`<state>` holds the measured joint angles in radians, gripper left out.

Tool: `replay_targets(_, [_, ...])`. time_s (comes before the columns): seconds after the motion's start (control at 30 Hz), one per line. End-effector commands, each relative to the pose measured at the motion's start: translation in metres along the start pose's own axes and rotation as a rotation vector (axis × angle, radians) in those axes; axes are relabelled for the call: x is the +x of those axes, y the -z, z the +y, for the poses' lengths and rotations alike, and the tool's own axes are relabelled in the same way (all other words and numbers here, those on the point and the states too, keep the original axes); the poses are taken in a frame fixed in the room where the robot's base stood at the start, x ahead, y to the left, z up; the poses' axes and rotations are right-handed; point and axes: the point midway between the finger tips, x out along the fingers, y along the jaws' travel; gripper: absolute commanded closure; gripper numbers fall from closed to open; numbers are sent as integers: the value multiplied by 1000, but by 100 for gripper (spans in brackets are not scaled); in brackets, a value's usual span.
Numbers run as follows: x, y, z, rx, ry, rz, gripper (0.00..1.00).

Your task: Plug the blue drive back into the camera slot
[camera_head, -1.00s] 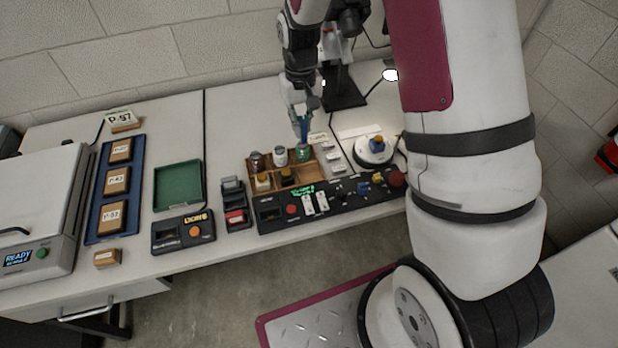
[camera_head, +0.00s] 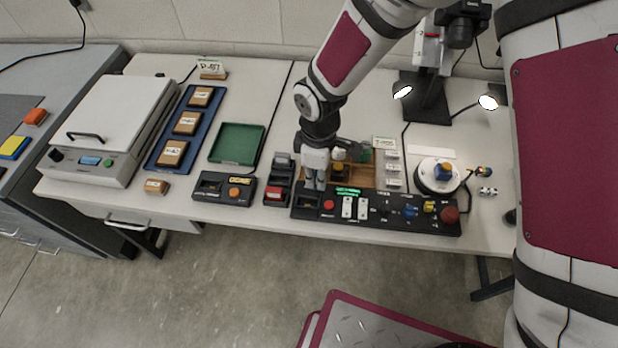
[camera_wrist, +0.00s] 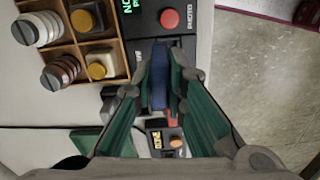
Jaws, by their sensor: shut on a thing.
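My gripper (camera_wrist: 160,80) is shut on the blue drive (camera_wrist: 158,72), which stands between the two green-lined fingers in the wrist view. In the head view my gripper (camera_head: 315,178) points down over the left end of the black control panel (camera_head: 380,226), and the drive is mostly hidden there. In the wrist view the drive's far end is close to the panel's edge, beside the red button (camera_wrist: 169,18) marked PHOTO. I cannot tell whether the drive touches the panel. The slot opening is not clearly visible. The camera (camera_head: 428,50) hangs on a stand at the back.
A wooden compartment tray (camera_wrist: 68,45) with several capped jars adjoins the panel. A black holder (camera_head: 277,185) with a red item stands left of the gripper. A turntable (camera_head: 436,182) with a blue-and-yellow object is to the right. A green tray (camera_head: 238,144) lies left.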

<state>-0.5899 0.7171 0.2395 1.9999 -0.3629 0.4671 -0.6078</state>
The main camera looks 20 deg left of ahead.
Motion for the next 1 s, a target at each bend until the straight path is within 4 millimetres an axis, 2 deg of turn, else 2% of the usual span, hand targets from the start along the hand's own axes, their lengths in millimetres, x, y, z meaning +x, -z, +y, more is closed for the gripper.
replay_targets(0.1, [3,14,-11,-82,1,3,100])
replay_targets(0.2, [5,17,-14,-104,1,4,100])
replay_targets(0.37, [11,18,-14,-105,1,4,100])
replay_targets(0.8, [52,17,-13,-102,1,3,100])
replay_targets(1.0, [61,17,-13,-100,0,4,100])
